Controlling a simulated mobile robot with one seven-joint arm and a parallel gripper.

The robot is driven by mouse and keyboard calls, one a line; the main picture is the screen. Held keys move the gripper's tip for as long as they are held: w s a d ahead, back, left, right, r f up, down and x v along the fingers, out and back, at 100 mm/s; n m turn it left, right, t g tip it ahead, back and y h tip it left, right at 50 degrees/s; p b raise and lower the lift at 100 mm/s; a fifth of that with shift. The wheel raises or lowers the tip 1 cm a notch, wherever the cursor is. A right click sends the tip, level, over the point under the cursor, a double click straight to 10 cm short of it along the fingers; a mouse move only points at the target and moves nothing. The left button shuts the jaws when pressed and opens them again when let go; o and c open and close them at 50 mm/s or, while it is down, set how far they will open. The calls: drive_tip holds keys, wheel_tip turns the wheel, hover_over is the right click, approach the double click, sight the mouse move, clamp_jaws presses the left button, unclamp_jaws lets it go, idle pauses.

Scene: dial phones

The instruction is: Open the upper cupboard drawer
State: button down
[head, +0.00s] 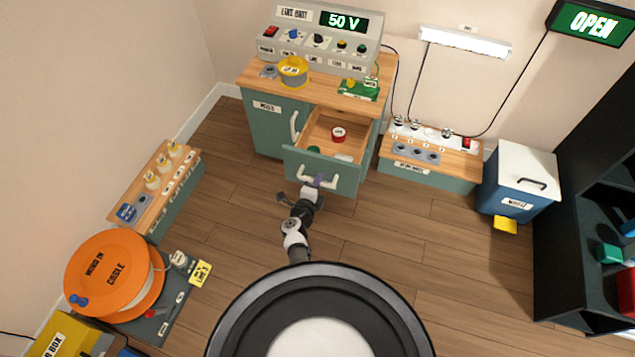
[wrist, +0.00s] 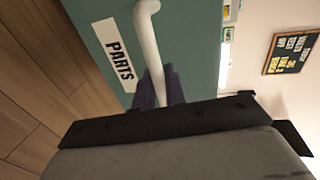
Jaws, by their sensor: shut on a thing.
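The upper drawer (head: 345,181) of the green cupboard (head: 262,130) stands pulled out, its wooden inside showing from above. A red round item (head: 338,134), a green item (head: 314,150) and a pale item (head: 344,158) lie in it. Its white bar handle (head: 304,178) is on the front panel. My gripper (head: 318,182) is at this handle, shut on it. In the wrist view the purple fingers close around the white handle (wrist: 149,45), beside a label reading PARTS (wrist: 119,60). The far end of the handle is hidden behind my gripper.
The cupboard's door, left of the drawer, has its own white handle (head: 294,125). A low bench (head: 430,172) and a blue bin (head: 519,180) stand to the right. A long box (head: 165,190) and an orange cable reel (head: 110,275) are at left. The wooden floor between is clear.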

drive_tip(key=shift+d, duration=0.1)
drive_tip(key=c, duration=1.5)
unclamp_jaws()
drive_tip(key=shift+c, duration=0.2)
drive_tip(key=shift+s, duration=0.1)
drive_tip(key=p+v, duration=0.6)
drive_tip(key=v, duration=0.7)
drive_tip(key=shift+s, duration=0.25)
drive_tip(key=shift+r, duration=0.1)
